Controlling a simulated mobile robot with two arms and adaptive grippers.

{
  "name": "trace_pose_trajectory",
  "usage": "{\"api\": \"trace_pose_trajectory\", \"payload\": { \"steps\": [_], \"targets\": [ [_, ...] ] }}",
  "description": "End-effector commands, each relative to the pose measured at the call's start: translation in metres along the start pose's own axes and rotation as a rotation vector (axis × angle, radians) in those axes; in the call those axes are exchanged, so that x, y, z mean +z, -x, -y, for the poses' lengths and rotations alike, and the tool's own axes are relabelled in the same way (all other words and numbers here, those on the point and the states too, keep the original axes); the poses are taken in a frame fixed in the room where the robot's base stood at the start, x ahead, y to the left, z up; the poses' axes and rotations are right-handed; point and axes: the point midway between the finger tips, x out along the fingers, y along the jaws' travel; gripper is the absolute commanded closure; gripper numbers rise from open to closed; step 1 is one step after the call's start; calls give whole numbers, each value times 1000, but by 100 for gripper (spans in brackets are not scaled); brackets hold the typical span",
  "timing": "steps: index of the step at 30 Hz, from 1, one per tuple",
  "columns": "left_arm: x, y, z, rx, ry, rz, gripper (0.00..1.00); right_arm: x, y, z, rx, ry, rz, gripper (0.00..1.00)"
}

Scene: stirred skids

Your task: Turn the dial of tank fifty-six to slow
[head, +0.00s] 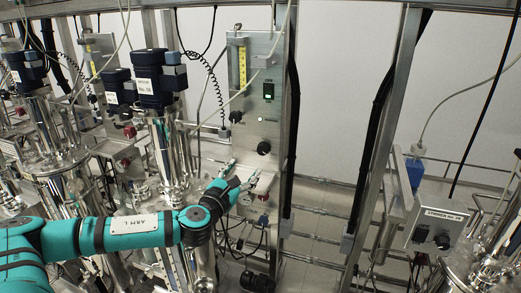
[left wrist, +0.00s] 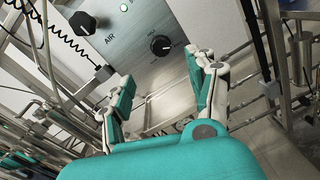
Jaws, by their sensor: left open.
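A steel control panel (head: 256,110) stands beside a tank with a blue motor (head: 153,78); the number on the motor's label is too small to read surely. The panel carries a round black dial (head: 264,147). In the left wrist view the dial (left wrist: 160,45) has a pale pointer mark and a printed scale, too small to read. My left gripper (head: 243,170) is open and empty, just below and left of the dial. In the left wrist view its spread fingers (left wrist: 161,69) are apart from the dial, which lies beyond the tips. My right gripper is not in view.
An air knob (left wrist: 83,24) and a green light (head: 269,91) are on the same panel. A gauge (head: 245,198) and hoses sit below. Another control box (head: 437,230) stands at the right. Steel posts and a black cable run (head: 292,110) border the panel.

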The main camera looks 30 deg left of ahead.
Motion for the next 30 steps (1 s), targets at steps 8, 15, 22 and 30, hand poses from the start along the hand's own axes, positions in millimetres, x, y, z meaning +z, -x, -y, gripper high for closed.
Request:
{"api": "trace_pose_trajectory", "payload": {
  "steps": [8,15,22,30],
  "targets": [
    [4,-64,-1,2,8,2,42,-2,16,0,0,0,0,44],
    [2,-106,0,0,6,0,42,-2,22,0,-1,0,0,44],
    [1,-124,1,0,3,0,42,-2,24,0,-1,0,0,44],
    [0,-125,1,-2,3,0,42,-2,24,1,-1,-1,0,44]
  ]
}}
